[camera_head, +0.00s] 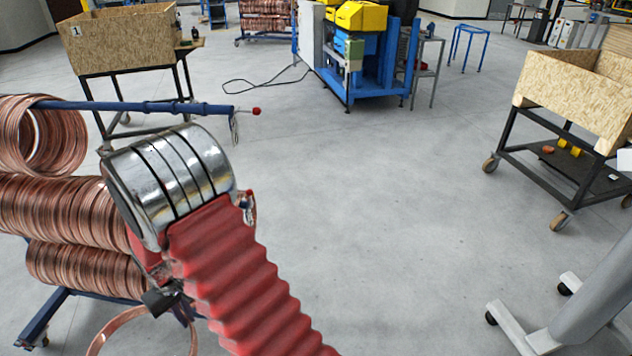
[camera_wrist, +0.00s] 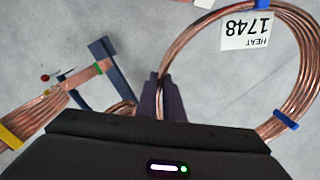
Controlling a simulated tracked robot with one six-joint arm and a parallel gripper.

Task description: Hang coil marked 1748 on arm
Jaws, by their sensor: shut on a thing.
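The coil marked 1748 (camera_wrist: 298,45) is a copper ring with blue ties and a white "HEAT 1748" label, upside down in the wrist view. My gripper (camera_wrist: 160,98) is shut on the left side of this ring. In the head view a copper ring (camera_head: 112,326) hangs below my wrist, partly hidden by my red-sleeved arm. A blue rack arm (camera_head: 165,107) with a red tip reaches right, above and beyond my wrist. Copper coils (camera_head: 50,140) hang at its left part; its outer part is bare. The gripper's fingers are hard to make out in the head view.
More coils (camera_head: 62,208) are stacked on lower levels of the blue rack at left. In the wrist view, copper strands with coloured ties (camera_wrist: 70,92) lie left of my gripper, near a blue bar (camera_wrist: 102,50). A wheeled cart (camera_head: 565,95) stands at right. The middle floor is clear.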

